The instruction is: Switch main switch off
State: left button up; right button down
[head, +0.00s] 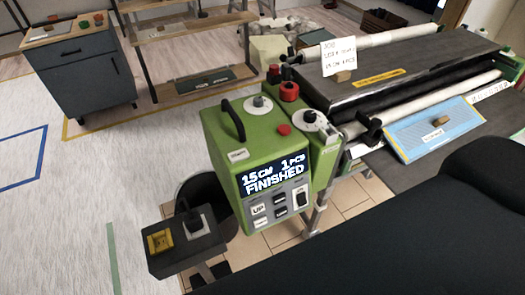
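The green control box (250,145) of the wallpaper paster stands in the middle of the head view. Its display (273,175) reads "15 CM 1 PCS FINISHED". Below it are an UP button (258,209), other small buttons and a black rocker switch (300,197) at the right. A red button (283,130) and a dial (259,103) sit on top, and a red knob (289,91) stands behind. A grey box (185,245) at lower left carries a yellow-framed part and a black lever. No label lets me tell which control is the main switch. Neither gripper is in view.
The paster's rollers and dark bed (390,85) extend to the right, with a blue panel (435,128) in front. A black bin (205,195) stands behind the grey box. A cabinet (80,70) is at upper left. Open floor lies at left. Dark shapes, probably mine, cover the lower right.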

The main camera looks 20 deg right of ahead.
aim_at(301, 198)
jog(key=l+z, duration=0.1)
jog(key=z, duration=0.85)
